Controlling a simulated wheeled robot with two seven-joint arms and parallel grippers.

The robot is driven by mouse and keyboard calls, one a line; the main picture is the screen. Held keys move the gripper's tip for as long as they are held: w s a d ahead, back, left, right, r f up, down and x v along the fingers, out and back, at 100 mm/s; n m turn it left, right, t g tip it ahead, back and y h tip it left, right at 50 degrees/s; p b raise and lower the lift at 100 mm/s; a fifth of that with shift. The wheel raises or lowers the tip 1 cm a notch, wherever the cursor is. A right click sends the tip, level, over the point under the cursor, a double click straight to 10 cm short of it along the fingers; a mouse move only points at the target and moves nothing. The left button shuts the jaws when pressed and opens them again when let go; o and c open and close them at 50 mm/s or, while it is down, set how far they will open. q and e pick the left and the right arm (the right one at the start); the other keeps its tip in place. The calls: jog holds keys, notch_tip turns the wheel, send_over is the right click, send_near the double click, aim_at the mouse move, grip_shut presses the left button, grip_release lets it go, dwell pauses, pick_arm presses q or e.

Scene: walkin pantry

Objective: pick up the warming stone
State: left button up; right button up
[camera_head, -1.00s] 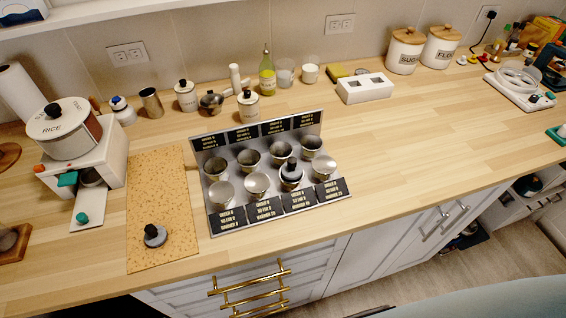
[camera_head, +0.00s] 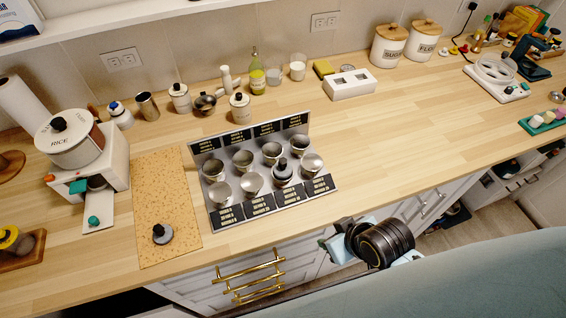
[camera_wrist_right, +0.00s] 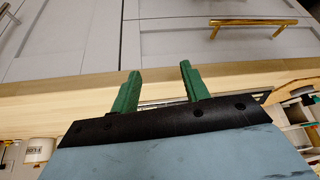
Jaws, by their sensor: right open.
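No thing in view is plainly marked as the warming stone. A small grey round piece with a black knob (camera_head: 161,234) sits on the front part of the cork mat (camera_head: 165,190) in the head view. Pale rounded pieces (camera_head: 547,117) lie on a green tray (camera_head: 529,126) at the far right; I cannot tell whether one is the stone. My right gripper (camera_head: 332,246) is in front of the counter edge, well apart from both. In the right wrist view its green fingers (camera_wrist_right: 159,68) are spread and empty. My left gripper is out of view.
A metal rack (camera_head: 215,225) of several cups stands mid-counter. A rice dispenser (camera_head: 72,145) stands left of the mat. A white box (camera_head: 350,88) and sugar (camera_head: 388,48) and flour jars stand at the back. The counter right of the rack is clear. Brass handles (camera_head: 250,278) stick out below.

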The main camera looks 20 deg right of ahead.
aim_at(286, 165)
jog(key=w+a+r+n+t+y+p, duration=0.1)
jog(key=w+a+r+n+t+y, duration=0.2)
jog(key=w+r+t, duration=0.6)
jog(key=shift+m+g+y, duration=0.5)
jog(key=shift+m+g, duration=0.2)
jog(key=shift+g, duration=0.2)
jog(key=x, duration=0.2)
jog(key=r+x, duration=0.1)
jog(key=x, duration=0.4)
jog(key=shift+w+r, duration=0.2)
jog(key=shift+w, duration=0.5)
jog(key=shift+f+x, duration=0.2)
jog(key=shift+x, duration=2.4)
jog(key=shift+d, duration=0.1)
jog(key=shift+c, duration=0.3)
grip_shut()
